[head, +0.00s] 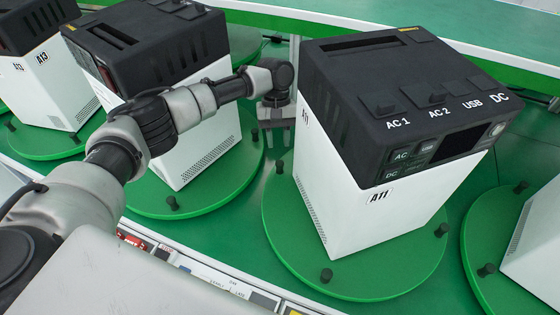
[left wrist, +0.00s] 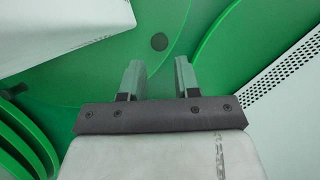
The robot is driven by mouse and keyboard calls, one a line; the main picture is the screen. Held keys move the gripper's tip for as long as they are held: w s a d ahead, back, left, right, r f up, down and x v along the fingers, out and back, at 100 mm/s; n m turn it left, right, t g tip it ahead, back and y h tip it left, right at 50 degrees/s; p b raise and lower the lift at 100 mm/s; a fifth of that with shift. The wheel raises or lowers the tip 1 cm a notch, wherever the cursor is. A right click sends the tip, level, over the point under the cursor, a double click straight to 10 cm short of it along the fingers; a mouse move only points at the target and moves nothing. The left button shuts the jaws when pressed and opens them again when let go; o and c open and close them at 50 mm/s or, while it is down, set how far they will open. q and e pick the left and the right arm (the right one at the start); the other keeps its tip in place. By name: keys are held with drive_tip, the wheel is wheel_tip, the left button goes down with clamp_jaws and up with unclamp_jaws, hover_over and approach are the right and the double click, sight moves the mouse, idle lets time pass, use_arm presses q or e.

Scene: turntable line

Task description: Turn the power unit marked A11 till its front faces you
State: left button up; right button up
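The power unit A11 (head: 385,150) has a white lower body and a black top. It stands upright on a round green turntable (head: 290,250) with black pegs. Its face with the A11 mark, dark screen and buttons points to the lower right in the head view, askew to me. My left gripper (head: 271,136) hangs fingers down just left of this unit, in the gap to the neighbouring unit. In the left wrist view the two fingers (left wrist: 158,72) are apart with nothing between them. My right gripper is not in view.
Another black and white unit (head: 200,135) stands on its own turntable behind my left arm, and one more (head: 45,80) is at the far left. Part of a white unit (head: 535,235) shows at the right edge. A labelled rail (head: 215,280) runs along the front.

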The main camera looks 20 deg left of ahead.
sight(279, 161)
use_arm(q)
drive_tip(key=x, duration=0.7)
drive_tip(key=shift+f+p, duration=0.1)
drive_tip(key=shift+p, duration=0.2)
clamp_jaws()
